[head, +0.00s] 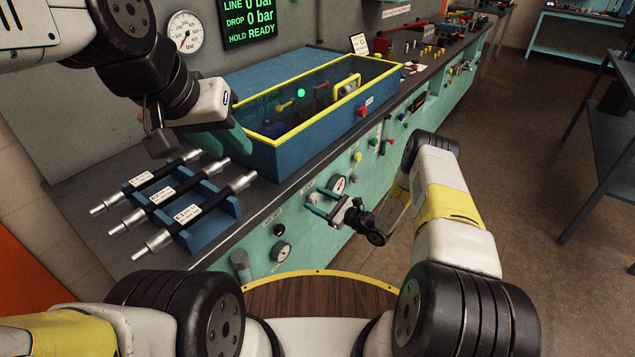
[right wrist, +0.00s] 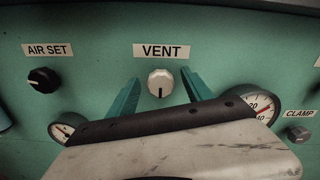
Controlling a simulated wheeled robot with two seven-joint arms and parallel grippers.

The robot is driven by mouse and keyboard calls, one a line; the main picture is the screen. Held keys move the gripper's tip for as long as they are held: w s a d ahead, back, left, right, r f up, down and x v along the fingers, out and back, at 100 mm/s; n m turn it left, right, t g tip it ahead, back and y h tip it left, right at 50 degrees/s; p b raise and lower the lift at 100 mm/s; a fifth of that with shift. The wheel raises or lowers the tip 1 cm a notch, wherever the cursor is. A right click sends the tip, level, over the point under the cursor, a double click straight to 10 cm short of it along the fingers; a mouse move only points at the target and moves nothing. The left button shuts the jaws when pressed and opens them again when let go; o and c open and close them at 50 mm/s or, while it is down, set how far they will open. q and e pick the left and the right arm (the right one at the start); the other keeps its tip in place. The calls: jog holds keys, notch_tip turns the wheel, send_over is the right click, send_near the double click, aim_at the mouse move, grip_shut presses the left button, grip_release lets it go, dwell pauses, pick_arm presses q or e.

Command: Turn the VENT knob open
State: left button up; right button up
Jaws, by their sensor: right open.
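The VENT knob (right wrist: 160,83) is a pale round knob with a dark mark pointing straight down. It sits under its VENT label (right wrist: 161,51) on the teal front panel. My right gripper (right wrist: 159,88) is open, with one teal finger on each side of the knob; a gap shows on both sides and I see no contact. In the head view my right gripper (head: 315,202) points at the panel, and the knob is not clear there. My left gripper (head: 238,136) is above the bench at the blue box's near left corner; its jaw gap is hidden.
A black AIR SET knob (right wrist: 43,80) is left of VENT. Gauges (right wrist: 262,106) flank my right gripper, and a CLAMP knob (right wrist: 299,134) is at the far right. On the bench are a blue yellow-rimmed box (head: 300,150) and hoses in a blue rack (head: 208,232).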

grip_shut()
jog(key=m, duration=0.4)
jog(key=shift+w+d+m, duration=0.15)
jog(key=shift+m, duration=0.25)
jog(key=m, duration=0.4)
jog(key=shift+m, duration=0.3)
jog(key=m, duration=0.4)
jog(key=shift+w, duration=0.1)
jog(key=shift+d+f+m, duration=0.1)
jog(key=shift+f+m, duration=0.1)
jog(key=shift+m, duration=2.1)
